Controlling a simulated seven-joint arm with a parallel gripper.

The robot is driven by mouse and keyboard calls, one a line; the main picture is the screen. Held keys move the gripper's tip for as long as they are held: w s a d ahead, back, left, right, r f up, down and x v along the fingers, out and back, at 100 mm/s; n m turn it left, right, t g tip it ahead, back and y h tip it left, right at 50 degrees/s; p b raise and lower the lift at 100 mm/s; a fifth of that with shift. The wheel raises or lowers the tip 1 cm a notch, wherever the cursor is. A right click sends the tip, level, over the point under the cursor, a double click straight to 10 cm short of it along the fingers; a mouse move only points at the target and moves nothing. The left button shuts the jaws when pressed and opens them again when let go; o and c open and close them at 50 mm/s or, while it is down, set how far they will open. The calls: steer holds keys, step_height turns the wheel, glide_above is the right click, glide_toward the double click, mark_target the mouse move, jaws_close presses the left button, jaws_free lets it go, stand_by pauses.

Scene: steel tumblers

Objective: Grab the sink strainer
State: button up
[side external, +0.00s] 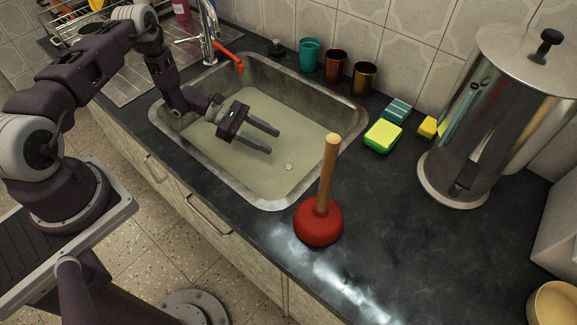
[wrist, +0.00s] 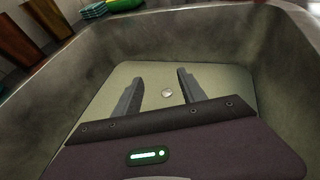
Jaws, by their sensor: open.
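A small, round, pale metal piece (side external: 288,166), which looks like the sink strainer or its top, shows in the pale greenish bottom of the sink. It also shows in the wrist view (wrist: 167,92), where it appears between my two fingers. My gripper (side external: 271,140) is open and empty, inside the sink (side external: 352,113). In the side view its fingers point right, with the strainer a little beyond and below their tips. I cannot tell how high the fingers are above it, or whether the greenish surface is murky water.
A red plunger (side external: 319,222) stands on the dark counter at the sink's near right corner. Teal (side external: 309,54), copper (side external: 336,66) and brass (side external: 364,78) tumblers line the back. Sponges (side external: 383,137) and a large steel urn (side external: 497,115) are to the right. Sink walls surround my gripper.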

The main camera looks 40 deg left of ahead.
glide_toward(287, 165)
steer(key=x, duration=0.4)
steer(key=shift+s, duration=0.1)
steer(key=x, duration=0.6)
steer(key=shift+d+f, duration=0.15)
steer(key=shift+d, duration=0.15)
jaws_close()
